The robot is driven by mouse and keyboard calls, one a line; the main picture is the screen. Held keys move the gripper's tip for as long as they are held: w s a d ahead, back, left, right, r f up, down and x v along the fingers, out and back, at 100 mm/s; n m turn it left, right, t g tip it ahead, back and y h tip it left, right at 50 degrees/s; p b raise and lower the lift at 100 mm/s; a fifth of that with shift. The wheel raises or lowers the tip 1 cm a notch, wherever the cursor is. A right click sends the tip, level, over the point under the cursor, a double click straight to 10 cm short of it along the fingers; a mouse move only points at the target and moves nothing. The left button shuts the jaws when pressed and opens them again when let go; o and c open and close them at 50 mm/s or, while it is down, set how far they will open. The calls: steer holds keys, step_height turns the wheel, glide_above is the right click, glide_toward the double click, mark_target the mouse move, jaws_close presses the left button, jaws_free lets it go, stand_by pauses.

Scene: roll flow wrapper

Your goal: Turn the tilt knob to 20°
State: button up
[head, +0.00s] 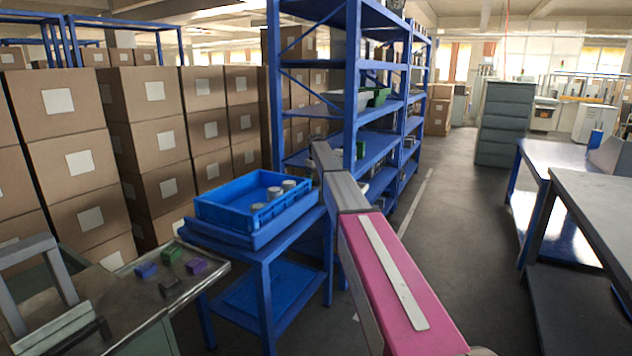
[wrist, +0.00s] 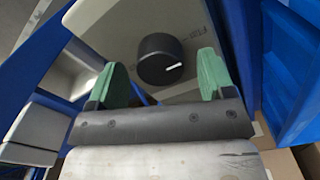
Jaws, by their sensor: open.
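The tilt knob (wrist: 160,60) is a round black dial with a white pointer line, on a grey panel (wrist: 197,22) in the wrist view. The pointer aims right and slightly up in the picture. Faint markings lie on the panel at the knob's upper right, too small to read. My gripper (wrist: 157,78) is open, with one green finger on each side of the knob. Gaps show between the fingers and the knob, and I cannot tell how far the fingertips are from the panel. In the head view I cannot make out the knob or my gripper.
In the head view a blue crate (head: 215,213) with several round grey pieces stands on a blue table (head: 262,262). Small coloured blocks (head: 172,256) lie on a grey bench at left. A blue shelf rack (head: 352,90) stands behind. The aisle at right (head: 455,215) is clear.

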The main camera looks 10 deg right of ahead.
steer(key=shift+f, duration=0.65)
steer(key=c, duration=0.9)
